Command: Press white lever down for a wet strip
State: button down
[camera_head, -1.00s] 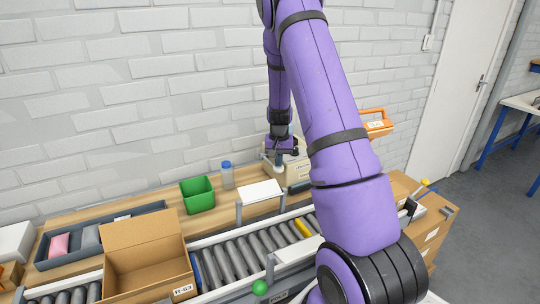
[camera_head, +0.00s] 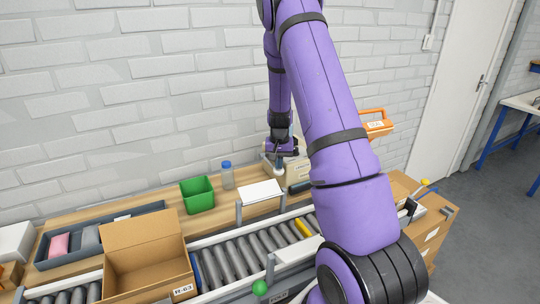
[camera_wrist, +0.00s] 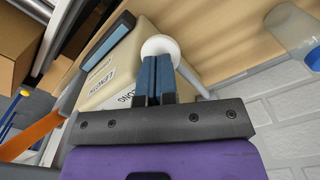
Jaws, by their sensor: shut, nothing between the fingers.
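The white lever has a round white knob (camera_wrist: 160,45) and a pale rod that runs down behind my fingers in the wrist view. In the head view the knob (camera_head: 279,171) shows small just below my gripper (camera_head: 280,160). The lever belongs to a cream tape dispenser (camera_wrist: 118,66) with printed labels, also partly visible in the head view (camera_head: 298,169) beside my arm. My gripper (camera_wrist: 157,62) is shut and empty, its blue fingertips at the knob; they seem to touch it. My arm hides part of the dispenser. No strip is clearly visible.
An open cardboard box (camera_head: 145,265) stands on the roller conveyor (camera_head: 245,250) in front. A green bin (camera_head: 197,194) and a blue-capped bottle (camera_head: 227,177) stand on the bench left of the dispenser. An orange tote (camera_head: 376,123) is at the right. The brick wall is close behind.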

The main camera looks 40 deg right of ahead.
jog(key=shift+s+f, duration=0.2)
jog(key=shift+f, duration=1.2)
dwell(0.6)
jog(key=shift+r, duration=0.1)
notch_tip(320, 180, up, 10)
jog(key=w, duration=0.2)
jog(key=shift+d+r, duration=0.15)
jog(key=shift+d, duration=0.05)
dwell(1.0)
jog(key=shift+w, duration=0.15)
dwell(0.6)
jog(key=shift+r, duration=2.5)
